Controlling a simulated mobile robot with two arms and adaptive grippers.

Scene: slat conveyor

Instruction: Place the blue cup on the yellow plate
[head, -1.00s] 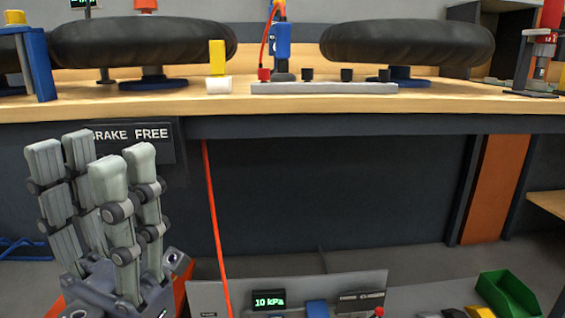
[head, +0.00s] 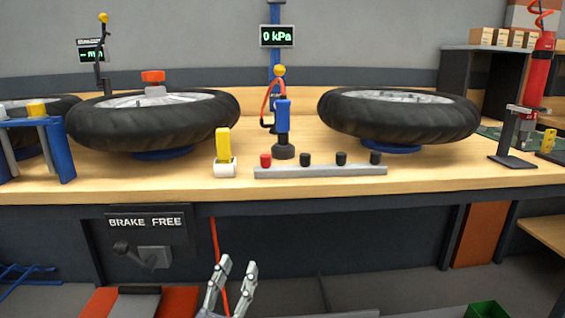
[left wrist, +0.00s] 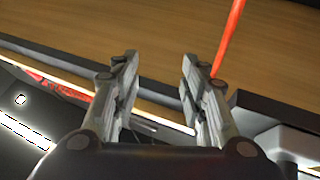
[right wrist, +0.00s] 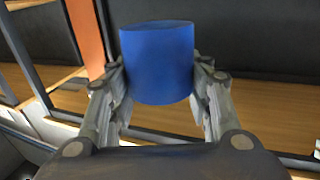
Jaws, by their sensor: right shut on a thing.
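The blue cup (right wrist: 157,65) is between the fingers of my right gripper (right wrist: 158,85) in the right wrist view. The fingers press on its two sides, and it stands roughly upright there. The head view shows neither this cup nor my right gripper. My left gripper (head: 237,264) is at the bottom of the head view, in front of the bench. In the left wrist view it (left wrist: 158,62) is open and empty, with its fingers apart. I cannot see the yellow plate in any view.
A wooden bench (head: 330,192) spans the head view. It bears tyres (head: 400,115), a grey bar with knobs (head: 320,171), a yellow-and-white piece (head: 224,155) and a red cylinder on a stand (head: 538,75). A red cord (head: 216,245) hangs in front. A green bin (head: 486,311) shows at the bottom edge.

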